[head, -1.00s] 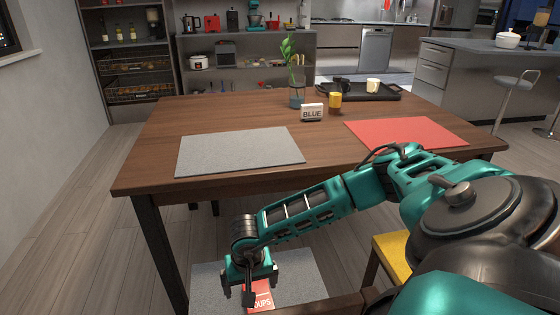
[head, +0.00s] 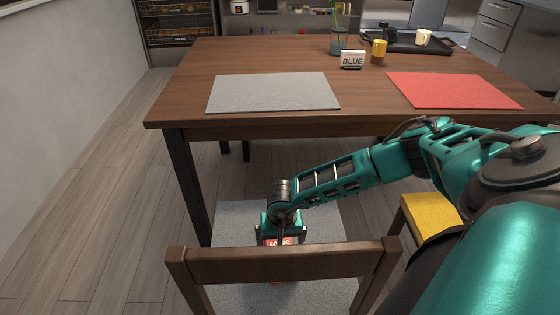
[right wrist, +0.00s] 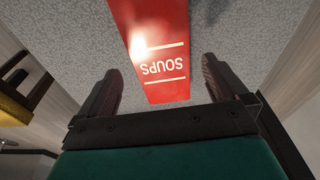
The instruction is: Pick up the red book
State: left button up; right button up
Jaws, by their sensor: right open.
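The red book (head: 273,242), lettered SOUPS, lies on a grey speckled surface (head: 234,216) below the table's front edge. In the head view my right gripper (head: 282,236) is over it and hides part of it. A wooden chair back crosses in front and hides more. In the right wrist view the red book (right wrist: 150,25) lies ahead of my open right gripper (right wrist: 162,85), its near edge roughly between the fingertips in the picture. Nothing is held, and I cannot tell the exact gap to the book. My left gripper is not in view.
The chair back (head: 285,264) stands close to the gripper. A yellow seat (head: 432,217) is to the right. The wooden table (head: 290,55) bears a grey mat (head: 273,92), a red mat (head: 452,90) and a BLUE sign (head: 352,60). Open floor lies left.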

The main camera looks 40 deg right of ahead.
jog(key=f, duration=0.2)
jog(key=f+b, duration=0.1)
jog(key=f, duration=0.1)
jog(key=shift+w+d, duration=0.1)
jog(key=shift+w, duration=0.1)
jog(key=shift+r, duration=0.1)
jog(key=c, duration=1.2)
